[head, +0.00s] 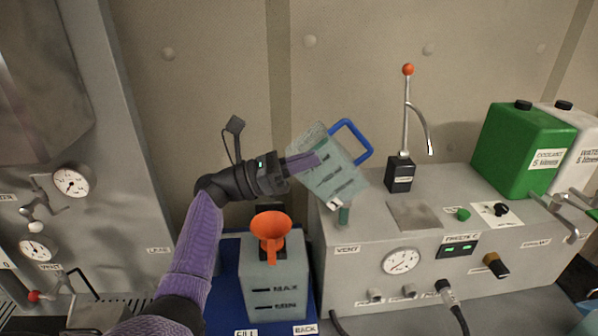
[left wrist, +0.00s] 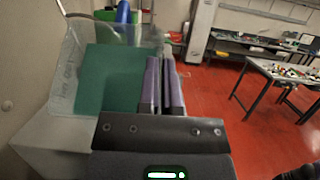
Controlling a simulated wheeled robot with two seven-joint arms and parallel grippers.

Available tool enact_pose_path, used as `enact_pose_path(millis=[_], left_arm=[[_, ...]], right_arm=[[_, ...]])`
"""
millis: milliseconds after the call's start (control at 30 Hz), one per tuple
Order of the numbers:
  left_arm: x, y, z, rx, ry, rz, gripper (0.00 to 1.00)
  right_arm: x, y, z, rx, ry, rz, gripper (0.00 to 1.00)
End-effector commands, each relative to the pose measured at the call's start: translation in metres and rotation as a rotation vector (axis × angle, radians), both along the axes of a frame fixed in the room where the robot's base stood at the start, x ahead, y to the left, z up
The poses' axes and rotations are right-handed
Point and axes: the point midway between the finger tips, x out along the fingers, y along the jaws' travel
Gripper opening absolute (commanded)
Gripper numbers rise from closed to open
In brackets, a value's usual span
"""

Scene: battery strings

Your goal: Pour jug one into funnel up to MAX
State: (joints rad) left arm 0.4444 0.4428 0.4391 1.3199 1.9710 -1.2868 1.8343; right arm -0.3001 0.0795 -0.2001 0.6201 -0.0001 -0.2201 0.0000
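The jug (head: 345,182) is pale and see-through with a blue handle (head: 362,140) at its upper right. It hangs tilted in the air, to the upper right of the orange funnel (head: 272,228). My left gripper (head: 304,163) is shut on the jug. In the left wrist view, the purple fingers (left wrist: 163,85) lie close together against the jug (left wrist: 65,75), and dark green liquid (left wrist: 110,78) shows inside. The funnel stands on a grey tank (head: 255,270) with MAX and MIN marks. No stream shows between jug and funnel. My right gripper is out of view.
A grey bench unit (head: 440,275) with a gauge, knobs and a lever stands close right of the tank. Green (head: 522,148) and white (head: 585,150) canisters stand on it at the back. A grey cabinet (head: 115,190) with gauges is at left.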

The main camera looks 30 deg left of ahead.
Motion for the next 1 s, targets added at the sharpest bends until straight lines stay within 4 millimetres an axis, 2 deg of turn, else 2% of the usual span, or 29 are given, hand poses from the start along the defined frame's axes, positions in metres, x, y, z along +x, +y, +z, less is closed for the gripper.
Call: enact_pose_path(millis=[567, 1000], left_arm=[[0.0, 0.0, 0.001, -0.005, -0.007, 0.0, 0.0], [-0.003, 0.003, 0.004, -0.088, -0.079, -0.002, 0.0]], right_arm=[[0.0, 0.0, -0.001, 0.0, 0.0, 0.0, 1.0], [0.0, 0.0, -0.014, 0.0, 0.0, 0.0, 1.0]])
